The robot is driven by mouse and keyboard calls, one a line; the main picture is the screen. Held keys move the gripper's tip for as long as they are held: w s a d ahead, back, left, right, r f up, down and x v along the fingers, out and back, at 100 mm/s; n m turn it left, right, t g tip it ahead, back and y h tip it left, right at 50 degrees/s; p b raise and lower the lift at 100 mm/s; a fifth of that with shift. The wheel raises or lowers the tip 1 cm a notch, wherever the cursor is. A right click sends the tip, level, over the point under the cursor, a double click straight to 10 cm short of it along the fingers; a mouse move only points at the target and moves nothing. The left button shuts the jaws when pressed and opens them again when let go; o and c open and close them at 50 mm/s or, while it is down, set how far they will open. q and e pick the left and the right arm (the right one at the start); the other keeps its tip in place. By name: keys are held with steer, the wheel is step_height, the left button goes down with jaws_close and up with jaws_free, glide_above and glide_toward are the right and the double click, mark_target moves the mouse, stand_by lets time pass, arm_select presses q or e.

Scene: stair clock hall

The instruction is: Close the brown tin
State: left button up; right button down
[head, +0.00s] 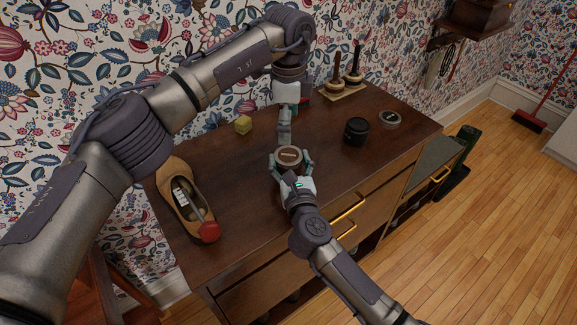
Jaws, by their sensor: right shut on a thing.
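The brown tin (289,159) stands on the dark wooden dresser top. A round tan top with a dark label shows on it; I cannot tell whether this is a lid seated fully. My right gripper (290,167) comes from the front and is shut around the tin's sides, one finger on each side. My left gripper (285,128) hangs just behind the tin, pointing down. Its fingers look narrow from here, and I cannot tell whether they are apart.
On the dresser (240,190) are a tan shoe (178,192) with a red ball-ended item (209,231), a yellow-green cube (243,124), a black tin (356,131), a flat round disc (389,120) and dark candlesticks on a stand (343,90).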

mark_target(288, 154)
arm_select(q)
steer(key=shift+f, duration=4.05)
steer(key=c, duration=1.3)
steer(key=o, duration=1.3)
steer(key=shift+r, duration=2.3)
